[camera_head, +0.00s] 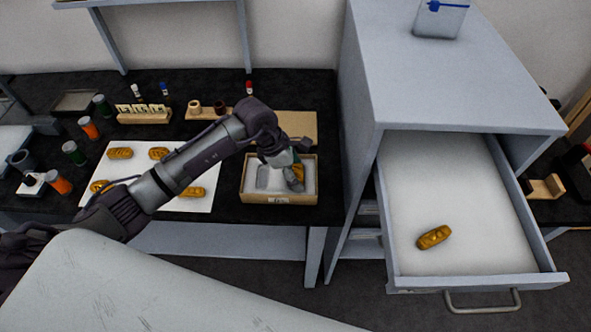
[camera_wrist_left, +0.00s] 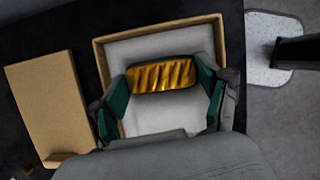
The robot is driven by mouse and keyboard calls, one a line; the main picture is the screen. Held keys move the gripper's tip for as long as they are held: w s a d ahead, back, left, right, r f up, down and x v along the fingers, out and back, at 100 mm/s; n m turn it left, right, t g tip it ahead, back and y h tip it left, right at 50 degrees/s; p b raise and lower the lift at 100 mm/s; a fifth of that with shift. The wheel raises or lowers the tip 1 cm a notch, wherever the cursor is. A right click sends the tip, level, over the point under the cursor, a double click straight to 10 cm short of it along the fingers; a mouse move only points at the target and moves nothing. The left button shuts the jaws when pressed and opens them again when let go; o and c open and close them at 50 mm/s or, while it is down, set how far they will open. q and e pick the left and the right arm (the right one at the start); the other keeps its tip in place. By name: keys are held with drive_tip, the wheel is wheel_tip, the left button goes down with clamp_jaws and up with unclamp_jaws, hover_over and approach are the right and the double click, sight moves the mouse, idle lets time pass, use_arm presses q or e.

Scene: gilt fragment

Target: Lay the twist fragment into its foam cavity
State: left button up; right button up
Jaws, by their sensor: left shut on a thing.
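My left gripper (camera_head: 292,177) is over an open tan box (camera_head: 243,190) on the black bench. In the left wrist view my left gripper (camera_wrist_left: 163,80) has its green fingers shut on the twist fragment (camera_wrist_left: 162,75), a gold bar with slanted ridges. Only a little gold of the twist fragment (camera_head: 299,171) shows in the head view. The box (camera_wrist_left: 99,60) is lined with pale foam (camera_wrist_left: 160,119). A grey recess (camera_head: 263,177) shows in the foam left of the gripper. Whether the fragment touches the foam I cannot tell. My right gripper is not in view.
A white sheet (camera_head: 138,180) with several gold fragments lies left of the box. A flat tan board (camera_head: 297,124) lies behind it. An open drawer (camera_head: 470,200) at the right holds one gold fragment (camera_head: 434,237). Several small bottles stand at the left.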

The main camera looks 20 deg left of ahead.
use_arm(q)
drive_tip(key=shift+f, duration=0.25)
drive_tip(key=o, duration=0.6)
drive_tip(key=shift+r, duration=0.1)
drive_tip(key=shift+o, duration=0.2)
drive_tip(key=shift+r, duration=0.1)
drive_tip(key=shift+r+p, duration=0.35)
drive_tip(key=shift+p, duration=0.1)
drive_tip(key=b+v, duration=0.4)
drive_tip(key=v, duration=0.7)
drive_tip(key=shift+a+r, duration=0.2)
drive_tip(key=shift+r, duration=0.15)
